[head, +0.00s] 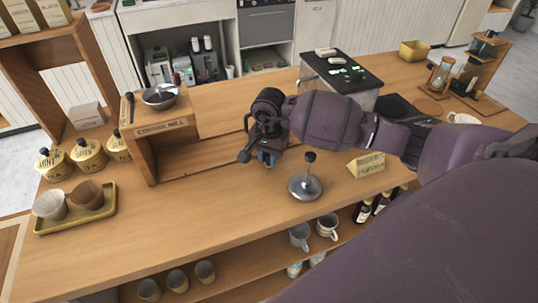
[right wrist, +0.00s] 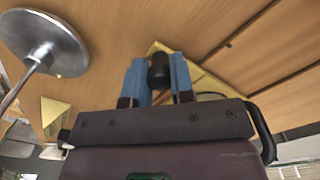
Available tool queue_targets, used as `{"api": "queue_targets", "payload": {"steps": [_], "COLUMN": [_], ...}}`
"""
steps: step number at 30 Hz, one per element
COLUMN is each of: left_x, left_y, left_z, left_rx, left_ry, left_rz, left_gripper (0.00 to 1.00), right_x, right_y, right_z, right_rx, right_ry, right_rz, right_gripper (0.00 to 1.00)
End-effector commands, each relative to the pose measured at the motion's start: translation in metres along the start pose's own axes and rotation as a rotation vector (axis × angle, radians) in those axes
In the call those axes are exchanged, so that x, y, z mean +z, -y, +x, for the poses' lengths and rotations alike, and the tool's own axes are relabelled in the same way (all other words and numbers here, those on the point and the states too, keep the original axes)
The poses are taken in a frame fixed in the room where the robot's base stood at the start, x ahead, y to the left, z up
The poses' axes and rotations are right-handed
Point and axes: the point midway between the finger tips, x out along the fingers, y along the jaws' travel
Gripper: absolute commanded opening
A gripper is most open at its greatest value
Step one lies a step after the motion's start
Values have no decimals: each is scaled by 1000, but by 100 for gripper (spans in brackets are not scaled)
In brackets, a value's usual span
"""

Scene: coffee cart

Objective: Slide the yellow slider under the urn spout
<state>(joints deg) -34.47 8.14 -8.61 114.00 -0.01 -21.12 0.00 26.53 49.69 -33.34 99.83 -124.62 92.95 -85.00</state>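My right gripper (head: 267,157) reaches in from the right, low over the middle of the counter. In the right wrist view its two blue fingers (right wrist: 159,82) stand on either side of an upright black knob (right wrist: 160,68). The knob fills the narrow gap and appears to touch both fingers. A flat yellow piece, which looks like the slider (right wrist: 208,86), lies behind the fingers and is partly covered by them. In the head view the slider is hidden by my gripper and wrist. I cannot make out the urn or its spout. My left gripper is out of view.
A round metal stand with a post (head: 305,187) is right of my gripper, near a yellow wedge sign (head: 367,164). The wooden coffee mill stand (head: 165,140) is to the left. A tray (head: 60,222) holds two cups.

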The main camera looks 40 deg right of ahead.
Motion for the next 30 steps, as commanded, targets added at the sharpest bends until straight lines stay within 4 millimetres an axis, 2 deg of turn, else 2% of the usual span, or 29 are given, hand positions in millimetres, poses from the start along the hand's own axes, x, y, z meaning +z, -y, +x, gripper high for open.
{"api": "queue_targets", "payload": {"steps": [11,24,30], "left_x": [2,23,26], "left_y": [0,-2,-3], "left_z": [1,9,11], "left_rx": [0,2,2], "left_ry": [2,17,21], "left_rz": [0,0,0], "left_gripper": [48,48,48], "right_x": [-6,-54,-64], "right_y": [-6,-54,-64], "right_z": [1,2,1], "right_rx": [2,4,3], "right_ry": [-3,-1,0], "right_rz": [1,3,2], "right_gripper": [0,0,0]}}
